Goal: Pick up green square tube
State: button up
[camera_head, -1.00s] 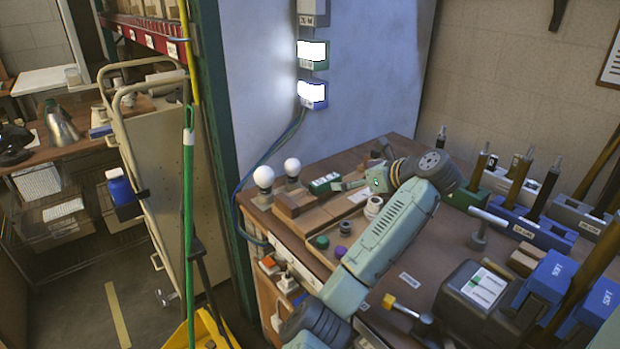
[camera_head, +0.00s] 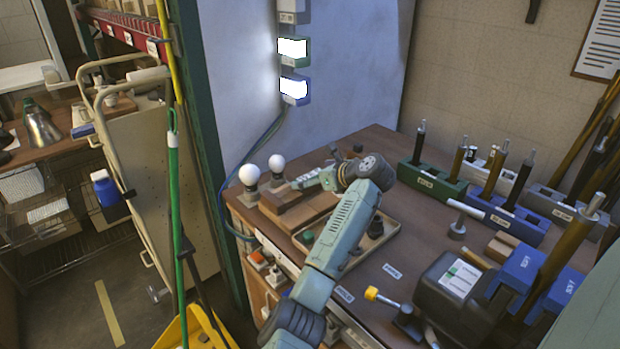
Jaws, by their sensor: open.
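I cannot clearly make out a green square tube. A dark green block (camera_head: 431,181) with a white label stands towards the back of the bench, with upright rods at it. A small green round piece (camera_head: 308,237) sits near the bench's front left edge, beside my arm. My gripper (camera_head: 325,168) is open over the back left of the bench, pointing left towards the wooden blocks. Its wrist and my forearm hide part of the bench behind them. No object shows between its fingers, though the view there is small.
Two white bulbs (camera_head: 263,170) stand at the left corner. Wooden blocks (camera_head: 296,208) lie beside them. A tray (camera_head: 387,232) sits partly behind my forearm. A blue block (camera_head: 508,219) with rods, a black box (camera_head: 453,284) and a yellow-headed tool (camera_head: 371,293) occupy the right.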

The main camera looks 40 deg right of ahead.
jog(key=c, duration=1.1)
